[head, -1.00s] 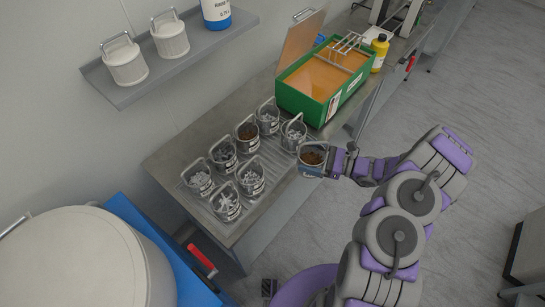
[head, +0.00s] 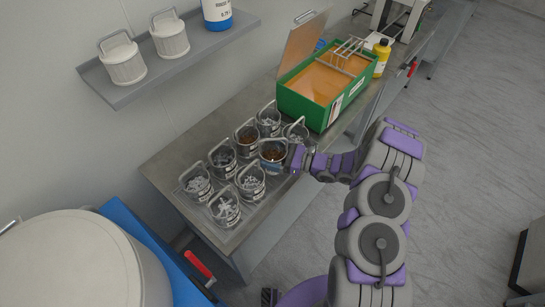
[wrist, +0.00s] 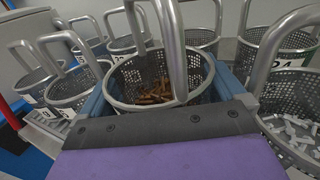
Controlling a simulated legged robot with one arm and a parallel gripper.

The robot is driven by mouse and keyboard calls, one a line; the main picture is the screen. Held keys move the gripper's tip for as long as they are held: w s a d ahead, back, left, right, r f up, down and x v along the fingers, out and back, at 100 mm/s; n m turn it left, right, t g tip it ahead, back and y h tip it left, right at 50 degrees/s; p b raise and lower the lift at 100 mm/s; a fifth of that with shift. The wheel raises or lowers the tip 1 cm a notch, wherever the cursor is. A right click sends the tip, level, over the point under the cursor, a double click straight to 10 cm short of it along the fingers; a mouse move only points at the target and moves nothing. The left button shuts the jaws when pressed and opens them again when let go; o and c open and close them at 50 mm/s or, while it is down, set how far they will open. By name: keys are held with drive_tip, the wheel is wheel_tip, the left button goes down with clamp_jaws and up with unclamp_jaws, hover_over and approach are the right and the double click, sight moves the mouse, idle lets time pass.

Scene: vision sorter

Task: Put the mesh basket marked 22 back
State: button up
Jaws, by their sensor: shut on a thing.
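A mesh basket with rusty-brown pieces (head: 273,154) is in my gripper (head: 288,159). In the wrist view the held basket (wrist: 150,102) stands roughly upright with its wire handle up, and blue-grey fingers flank it. Its number is hidden from me. In the head view it is over the front row of the basket rack (head: 212,221), between a basket of grey pieces (head: 297,134) and another grey-filled basket (head: 250,184). I cannot tell whether its bottom touches the rack.
Several other baskets stand close around, one also with brown contents (head: 246,137). A green box of orange liquid (head: 310,107) stands behind right. A wall shelf (head: 150,84) holds white lidded containers. A large pale drum (head: 75,262) is at lower left.

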drive_tip(key=shift+d+f, duration=0.15)
drive_tip(key=shift+f, duration=0.8)
drive_tip(key=shift+r, duration=0.1)
drive_tip(key=o, duration=1.2)
drive_tip(key=shift+c, duration=0.2)
drive_tip(key=p+v, duration=0.2)
drive_tip(key=v, duration=1)
